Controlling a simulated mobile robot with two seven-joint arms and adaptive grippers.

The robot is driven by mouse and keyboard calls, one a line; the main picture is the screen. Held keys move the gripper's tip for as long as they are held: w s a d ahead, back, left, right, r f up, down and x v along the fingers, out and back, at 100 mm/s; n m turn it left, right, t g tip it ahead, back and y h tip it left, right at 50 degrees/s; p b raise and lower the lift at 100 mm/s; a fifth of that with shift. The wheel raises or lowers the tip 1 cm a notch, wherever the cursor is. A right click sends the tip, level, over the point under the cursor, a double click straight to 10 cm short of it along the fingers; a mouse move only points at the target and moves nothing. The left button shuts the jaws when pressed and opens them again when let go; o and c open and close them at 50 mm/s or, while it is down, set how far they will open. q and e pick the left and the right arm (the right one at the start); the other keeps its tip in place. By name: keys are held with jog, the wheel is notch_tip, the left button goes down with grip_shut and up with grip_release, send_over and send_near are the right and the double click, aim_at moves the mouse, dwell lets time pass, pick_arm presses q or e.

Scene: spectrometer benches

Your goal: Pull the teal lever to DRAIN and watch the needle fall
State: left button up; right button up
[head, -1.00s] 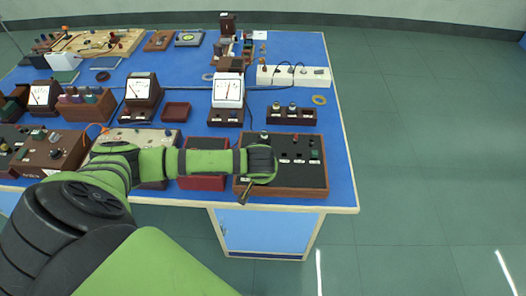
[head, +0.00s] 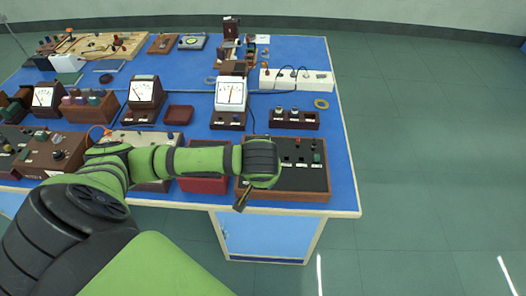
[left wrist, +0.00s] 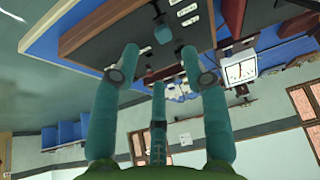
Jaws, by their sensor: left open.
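A dark panel in a wooden frame (head: 318,188) lies at the front right of the bench, partly hidden by my left arm. In the left wrist view, a teal piece (left wrist: 162,33) stands on the dark panel (left wrist: 115,38), beyond and between my fingers; it looks like the lever handle. My left gripper (left wrist: 160,52) is open and empty, its fingers apart from the teal piece. In the head view the gripper (head: 243,198) is mostly hidden by my wrist, over the panel's front left. A white-faced meter (head: 230,93) with a needle stands behind; it also shows in the left wrist view (left wrist: 240,70).
A red tray (head: 203,185) and other instrument boxes sit under and left of my arm. The floor to the right is clear.

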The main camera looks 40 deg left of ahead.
pick_arm(q)
jog(key=v, duration=0.2)
jog(key=shift+s+d+r, duration=0.1)
jog(key=shift+s+r, duration=0.05)
jog(key=shift+r, duration=0.05)
dwell(0.3)
